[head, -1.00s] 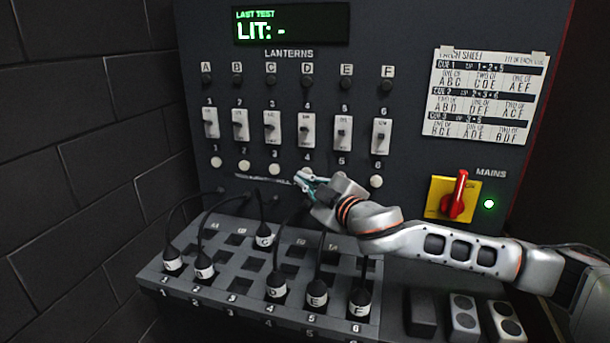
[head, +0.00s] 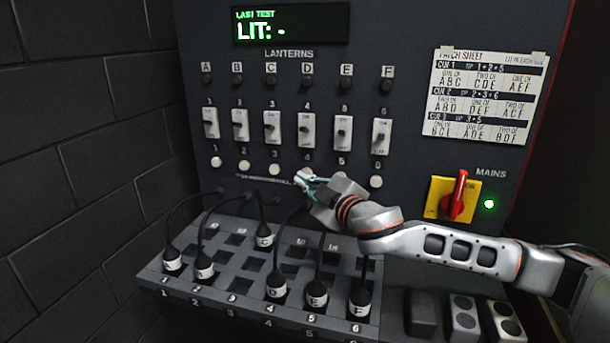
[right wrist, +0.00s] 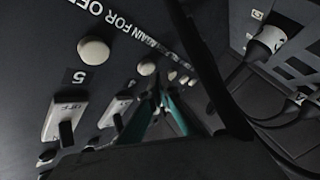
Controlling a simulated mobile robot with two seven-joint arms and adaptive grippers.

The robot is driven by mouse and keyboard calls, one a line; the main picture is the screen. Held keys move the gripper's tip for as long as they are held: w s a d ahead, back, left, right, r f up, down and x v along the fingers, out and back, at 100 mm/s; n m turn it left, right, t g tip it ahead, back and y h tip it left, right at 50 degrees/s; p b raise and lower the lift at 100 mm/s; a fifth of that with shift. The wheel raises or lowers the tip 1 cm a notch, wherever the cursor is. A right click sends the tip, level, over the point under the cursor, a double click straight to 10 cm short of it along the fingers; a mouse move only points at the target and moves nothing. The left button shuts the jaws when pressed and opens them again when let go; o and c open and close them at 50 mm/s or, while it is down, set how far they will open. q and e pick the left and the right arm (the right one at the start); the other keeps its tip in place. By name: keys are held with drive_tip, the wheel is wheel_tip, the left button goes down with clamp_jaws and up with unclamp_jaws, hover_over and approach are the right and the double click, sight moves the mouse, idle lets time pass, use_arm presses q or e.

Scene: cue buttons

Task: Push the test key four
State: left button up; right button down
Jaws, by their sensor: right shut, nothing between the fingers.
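A row of round white test keys runs under the numbered switches on the dark panel. Test key four (right wrist: 147,68) shows in the right wrist view, just beyond my fingertips; in the head view my gripper mostly covers it. My right gripper (head: 303,179) is shut and empty, its teal fingertips close to key four. Its fingertips also show in the right wrist view (right wrist: 160,92). I cannot tell whether they touch the key. Key five (right wrist: 93,51) shows in the right wrist view, to the left of key four. The display (head: 291,25) reads "LIT: -". My left gripper is not in view.
Key three (head: 274,169) and key six (head: 376,182) flank the gripper. Below is a sloped patch board (head: 215,283) with lettered plugs and black cables. A red mains switch (head: 459,195) on yellow, a lit green lamp (head: 489,203) and a patch sheet (head: 484,97) are at right.

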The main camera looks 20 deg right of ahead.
drive_tip(key=shift+w+d, duration=0.1)
drive_tip(key=shift+w+d, duration=0.15)
drive_tip(key=shift+w, duration=0.1)
drive_tip(key=shift+w+d, duration=0.15)
drive_tip(key=shift+w, duration=0.05)
idle(0.5)
drive_tip(key=shift+s+a+p, duration=0.4)
drive_tip(key=shift+s+p, duration=0.15)
drive_tip(key=shift+p, duration=0.05)
drive_tip(key=shift+s+a+p, duration=0.45)
drive_tip(key=shift+s+a, duration=0.1)
drive_tip(key=shift+s, duration=0.3)
drive_tip(key=shift+s+a+p, duration=0.5)
drive_tip(key=shift+s+a, duration=0.05)
drive_tip(key=shift+s, duration=0.25)
drive_tip(key=shift+s+a+p, duration=0.45)
drive_tip(key=shift+s+a, duration=0.1)
drive_tip(key=shift+s, duration=0.3)
